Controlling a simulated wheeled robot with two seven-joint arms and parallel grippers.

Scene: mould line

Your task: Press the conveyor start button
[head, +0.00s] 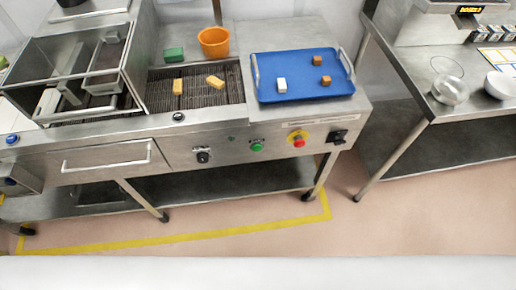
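The mould line's steel conveyor bench (190,150) stands ahead of me. On its front panel, a green button (256,147) sits right of the middle. A red mushroom button on a yellow plate (298,140) is to its right. A dark rotary switch (202,155) is to its left. The conveyor belt (200,88) is above the panel and carries two yellow blocks (215,81). Which button is the start button is not legible; the green one has a small label above it. Neither of my grippers shows in the head view.
A blue tray (300,95) with several small blocks sits on the bench's right. A second steel table (460,105) with bowls is at the right. The floor before the bench is clear.

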